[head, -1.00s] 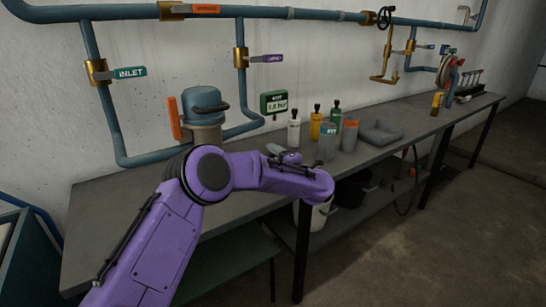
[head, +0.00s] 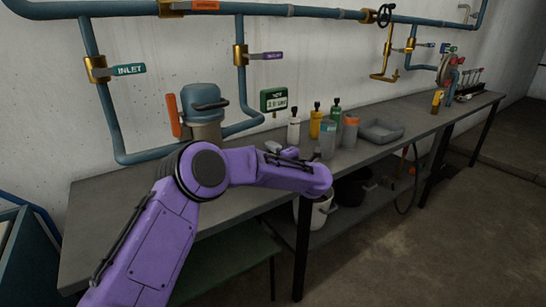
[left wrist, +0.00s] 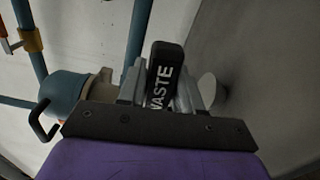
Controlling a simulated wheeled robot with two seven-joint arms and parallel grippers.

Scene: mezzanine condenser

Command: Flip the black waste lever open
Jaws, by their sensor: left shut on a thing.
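The black waste lever (left wrist: 167,58), marked WASTE in white, shows in the left wrist view. It stands between the two grey fingers of my left gripper (left wrist: 158,84), which is shut on it. Part of the label is cut off by the dark gripper mount. In the head view the lever cannot be made out, as my purple left arm covers that spot in front of the filter housing. My right gripper is not in view.
Pipes with INLET (head: 129,70) and purple (head: 272,56) levers run along the wall.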

